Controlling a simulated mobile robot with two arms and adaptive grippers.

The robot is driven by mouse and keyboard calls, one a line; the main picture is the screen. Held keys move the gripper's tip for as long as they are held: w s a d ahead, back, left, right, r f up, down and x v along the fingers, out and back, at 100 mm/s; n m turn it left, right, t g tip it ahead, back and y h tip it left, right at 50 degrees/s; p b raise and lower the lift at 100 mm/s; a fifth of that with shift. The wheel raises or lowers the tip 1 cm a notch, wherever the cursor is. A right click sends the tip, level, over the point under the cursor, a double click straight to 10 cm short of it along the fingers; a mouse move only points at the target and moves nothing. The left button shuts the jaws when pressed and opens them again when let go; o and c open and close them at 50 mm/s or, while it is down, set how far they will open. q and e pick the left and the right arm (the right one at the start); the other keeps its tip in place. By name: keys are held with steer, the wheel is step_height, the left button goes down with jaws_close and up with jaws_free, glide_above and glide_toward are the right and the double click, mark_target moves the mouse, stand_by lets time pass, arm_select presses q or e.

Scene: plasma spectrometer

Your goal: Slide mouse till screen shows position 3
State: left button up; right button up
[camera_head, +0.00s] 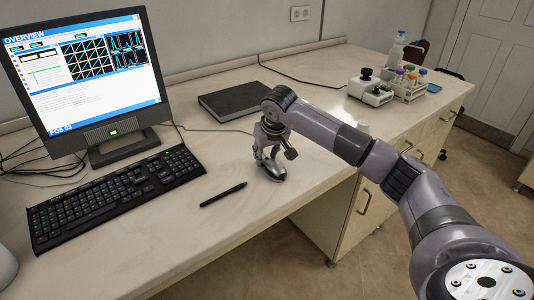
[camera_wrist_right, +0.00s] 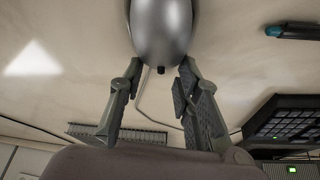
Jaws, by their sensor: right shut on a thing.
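The mouse (camera_head: 275,170) is silver-grey and lies on the desk to the right of the pen, under my right gripper (camera_head: 268,148). In the right wrist view the mouse (camera_wrist_right: 162,28) sits between the fingertips of my right gripper (camera_wrist_right: 158,68), which is shut on it. Its cable runs back between the fingers. The screen (camera_head: 85,75) shows an "OVERVIEW" page with graphs. A "POS" label stands at its bottom left; the last digit is too small to read surely. My left gripper is not in view.
A black keyboard (camera_head: 115,196) lies in front of the monitor. A black pen (camera_head: 223,195) lies left of the mouse. A dark notebook (camera_head: 236,101) lies behind the gripper. A rack with bottles (camera_head: 405,84) stands at the far right. The desk around the mouse is mostly clear.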

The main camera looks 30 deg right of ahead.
mark_target(272, 166)
steer(key=o, duration=0.8)
steer(key=shift+s+a+f, duration=0.1)
steer(key=shift+f, duration=0.25)
steer(key=o, duration=0.5)
steer(key=shift+r, duration=0.1)
steer(key=shift+r, duration=0.1)
steer(key=v, duration=1.1)
steer(key=shift+r, duration=0.4)
steer(key=shift+c, duration=0.6)
